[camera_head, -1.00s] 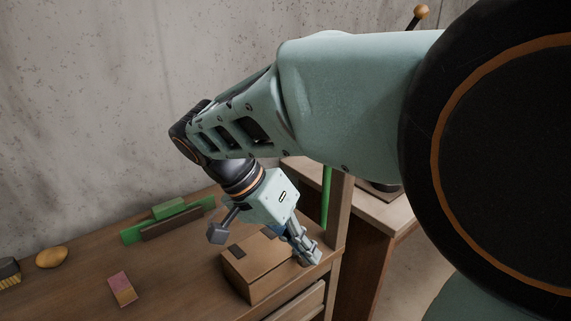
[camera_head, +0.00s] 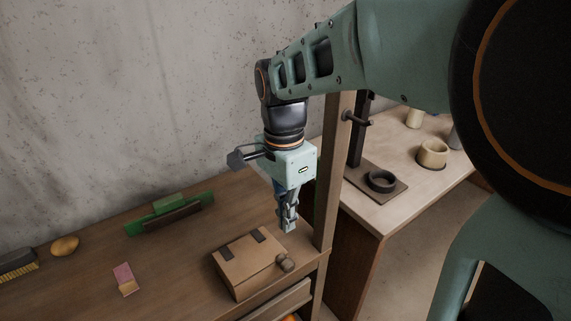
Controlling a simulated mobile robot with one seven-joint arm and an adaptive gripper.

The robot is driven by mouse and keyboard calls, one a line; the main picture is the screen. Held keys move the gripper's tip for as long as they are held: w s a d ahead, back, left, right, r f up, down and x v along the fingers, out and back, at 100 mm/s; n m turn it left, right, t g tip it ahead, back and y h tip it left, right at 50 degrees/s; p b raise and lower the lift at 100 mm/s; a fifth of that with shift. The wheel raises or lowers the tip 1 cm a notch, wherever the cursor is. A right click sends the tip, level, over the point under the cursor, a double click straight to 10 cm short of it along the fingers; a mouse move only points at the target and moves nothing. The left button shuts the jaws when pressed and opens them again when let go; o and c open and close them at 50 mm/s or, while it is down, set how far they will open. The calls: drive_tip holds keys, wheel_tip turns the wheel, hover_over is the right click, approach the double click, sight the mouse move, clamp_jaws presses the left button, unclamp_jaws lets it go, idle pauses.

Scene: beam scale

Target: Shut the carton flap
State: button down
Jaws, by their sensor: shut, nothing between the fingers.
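A brown cardboard carton (camera_head: 236,280) stands near the front right of the wooden bench. A small grey-brown knob-like piece (camera_head: 285,263) shows at the carton's right front.
A wooden post (camera_head: 327,180) stands close to the right of my gripper. A lighter table (camera_head: 400,190) with cups stands right.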

sight(289, 263)
drive_tip(key=f, duration=1)
drive_tip(key=shift+s+d+f, duration=0.15)
drive_tip(key=shift+d+f, duration=0.05)
drive_tip(key=shift+f, duration=0.15)
drive_tip(key=shift+f+b, duration=0.45)
drive_tip(key=shift+f, duration=0.15)
drive_tip(key=shift+s, duration=0.1)
drive_tip(key=shift+r, duration=0.1)
